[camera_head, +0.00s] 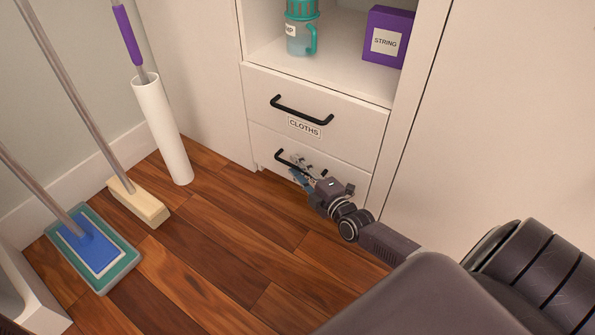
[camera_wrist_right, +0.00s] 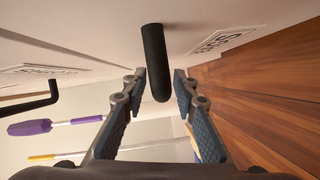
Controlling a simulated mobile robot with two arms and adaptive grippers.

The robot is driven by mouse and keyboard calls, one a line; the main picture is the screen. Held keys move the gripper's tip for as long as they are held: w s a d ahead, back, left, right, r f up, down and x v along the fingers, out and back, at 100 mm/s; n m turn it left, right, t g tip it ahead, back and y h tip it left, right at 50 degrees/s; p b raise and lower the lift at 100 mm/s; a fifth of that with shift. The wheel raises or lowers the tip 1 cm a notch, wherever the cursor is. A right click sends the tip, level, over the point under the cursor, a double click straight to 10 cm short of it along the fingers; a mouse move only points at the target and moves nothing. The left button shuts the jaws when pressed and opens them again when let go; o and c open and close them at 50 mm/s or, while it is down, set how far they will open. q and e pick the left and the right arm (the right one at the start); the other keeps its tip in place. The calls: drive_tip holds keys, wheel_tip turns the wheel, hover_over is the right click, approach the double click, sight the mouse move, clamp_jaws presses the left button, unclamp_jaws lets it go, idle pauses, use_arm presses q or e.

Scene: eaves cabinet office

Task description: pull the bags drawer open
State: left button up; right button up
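The bags drawer (camera_head: 263,148) is the lower drawer of the white cabinet, and it looks closed, flush with the drawer above. Its black bar handle (camera_head: 281,157) is partly hidden by my right gripper (camera_head: 302,170) in the head view. In the right wrist view, the handle (camera_wrist_right: 155,62) reaches down between the two open fingers of the gripper (camera_wrist_right: 160,80), with a gap on each side. The drawer's label (camera_wrist_right: 222,40) shows at the upper right there, at a slant; my gripper covers it in the head view. My left gripper is not in view.
The cloths drawer (camera_head: 350,120) with its black handle (camera_head: 302,111) is directly above. A shelf over it holds a teal bottle (camera_head: 300,38) and a purple string box (camera_head: 388,37). A white tube (camera_head: 163,130), broom (camera_head: 138,203) and mop (camera_head: 93,250) stand left. Floor before the drawers is clear.

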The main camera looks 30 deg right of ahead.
clamp_jaws()
drive_tip(key=shift+a, duration=0.15)
idle(0.4)
